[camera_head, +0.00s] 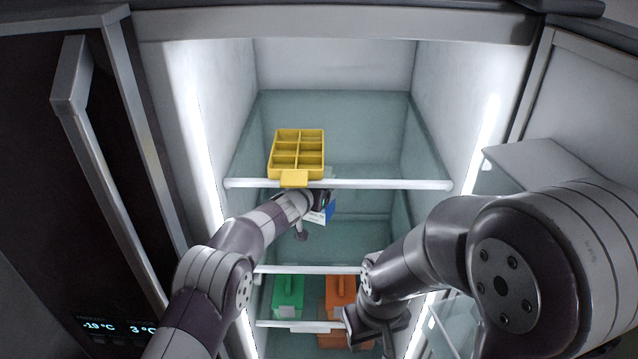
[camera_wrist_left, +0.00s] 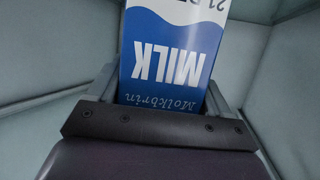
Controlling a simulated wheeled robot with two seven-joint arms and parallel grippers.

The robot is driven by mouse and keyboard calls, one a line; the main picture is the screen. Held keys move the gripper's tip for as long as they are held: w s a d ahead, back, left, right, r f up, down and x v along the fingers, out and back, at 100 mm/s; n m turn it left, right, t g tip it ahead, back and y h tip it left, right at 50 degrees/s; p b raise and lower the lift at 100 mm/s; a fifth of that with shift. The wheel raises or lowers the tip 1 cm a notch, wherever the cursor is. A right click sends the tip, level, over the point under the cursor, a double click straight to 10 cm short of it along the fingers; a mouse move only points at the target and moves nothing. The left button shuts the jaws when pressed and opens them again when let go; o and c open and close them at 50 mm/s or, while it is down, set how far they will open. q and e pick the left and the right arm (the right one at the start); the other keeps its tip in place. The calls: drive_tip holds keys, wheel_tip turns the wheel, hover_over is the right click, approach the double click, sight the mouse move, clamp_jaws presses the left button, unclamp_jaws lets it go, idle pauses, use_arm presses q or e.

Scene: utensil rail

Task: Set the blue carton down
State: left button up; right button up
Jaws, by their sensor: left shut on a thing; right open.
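The blue carton (camera_wrist_left: 172,52) is a blue and white milk carton with "MILK" printed on it, upside down in the left wrist view. My left gripper (camera_wrist_left: 165,95) is shut on it, with a finger at each side. In the head view the carton (camera_head: 320,213) shows only in part, inside the open fridge just below the upper glass shelf. My left gripper (camera_head: 312,202) is beside it, partly hidden by the shelf edge. I cannot tell whether the carton touches a shelf. My right gripper (camera_head: 376,325) is open and empty, low in front of the lower shelves.
A yellow divided tray (camera_head: 297,152) stands on the upper glass shelf (camera_head: 380,140), whose right part is clear. A green box (camera_head: 288,297) and an orange box (camera_head: 340,292) sit low in the fridge. The open door with bins is at right.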

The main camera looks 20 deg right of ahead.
use_arm(q)
drive_tip(key=f, duration=0.1)
drive_tip(key=f+p, duration=0.1)
drive_tip(key=f, duration=0.1)
drive_tip(key=shift+w+d, duration=0.15)
drive_tip(key=shift+d, duration=0.05)
drive_tip(key=shift+w+f, duration=0.1)
drive_tip(key=shift+f, duration=0.25)
drive_tip(key=o, duration=1.6)
drive_tip(key=shift+s+f, duration=0.1)
drive_tip(key=shift+s, duration=0.1)
drive_tip(key=shift+c, duration=0.2)
use_arm(e)
drive_tip(key=shift+r, duration=0.75)
use_arm(q)
drive_tip(key=shift+a, duration=0.1)
